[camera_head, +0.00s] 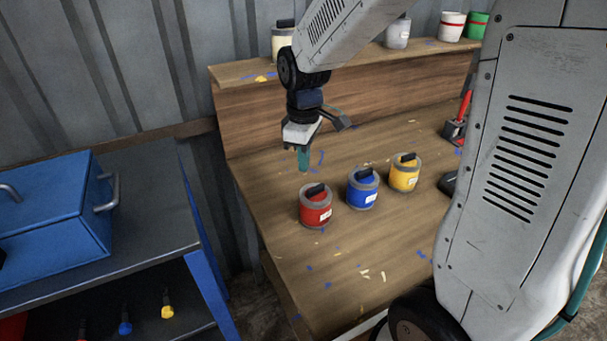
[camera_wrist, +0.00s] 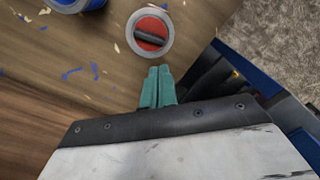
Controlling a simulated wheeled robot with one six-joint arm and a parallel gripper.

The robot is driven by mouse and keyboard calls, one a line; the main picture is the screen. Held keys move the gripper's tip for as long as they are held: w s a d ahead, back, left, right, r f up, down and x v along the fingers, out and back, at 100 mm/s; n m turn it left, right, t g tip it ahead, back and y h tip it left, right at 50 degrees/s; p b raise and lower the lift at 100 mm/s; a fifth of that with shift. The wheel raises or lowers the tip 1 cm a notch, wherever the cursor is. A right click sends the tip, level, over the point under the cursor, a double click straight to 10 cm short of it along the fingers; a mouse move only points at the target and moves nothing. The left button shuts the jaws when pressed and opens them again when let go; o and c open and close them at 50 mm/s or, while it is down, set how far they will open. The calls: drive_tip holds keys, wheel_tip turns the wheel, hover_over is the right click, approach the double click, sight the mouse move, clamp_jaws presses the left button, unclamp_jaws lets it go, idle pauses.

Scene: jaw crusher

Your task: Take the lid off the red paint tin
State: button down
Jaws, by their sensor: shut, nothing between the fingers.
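The red paint tin (camera_head: 315,212) stands upright on the wooden bench, at the left end of a row of three tins. Its lid (camera_head: 314,191) is on top, with a grey rim and a dark bar handle. In the wrist view the lid (camera_wrist: 139,34) shows from above, red inside the grey rim. My gripper (camera_head: 303,168) hangs pointing down above the bench, behind the red tin and apart from it. In the wrist view its teal fingers (camera_wrist: 158,70) are together and empty, their tips just short of the tin's rim in the picture.
A blue tin (camera_head: 362,190) and a yellow tin (camera_head: 404,174) stand to the right of the red one. More tins, including a green one (camera_head: 477,24), stand on the raised shelf (camera_head: 240,73). A blue toolbox (camera_head: 50,215) sits on a cart at left.

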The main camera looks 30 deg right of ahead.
sight(311, 185)
drive_tip(key=w+d+r+m, duration=0.25)
drive_tip(key=w+m, duration=0.25)
drive_tip(key=m, duration=0.4)
drive_tip(key=s+f, duration=0.1)
drive_tip(key=f, duration=0.2)
drive_tip(key=s+f, duration=0.1)
drive_tip(key=f, duration=0.2)
drive_tip(key=s+f, duration=0.1)
drive_tip(key=f, duration=0.3)
drive_tip(key=shift+d, duration=0.25)
drive_tip(key=shift+s, duration=0.55)
drive_tip(key=shift+a+f, duration=0.1)
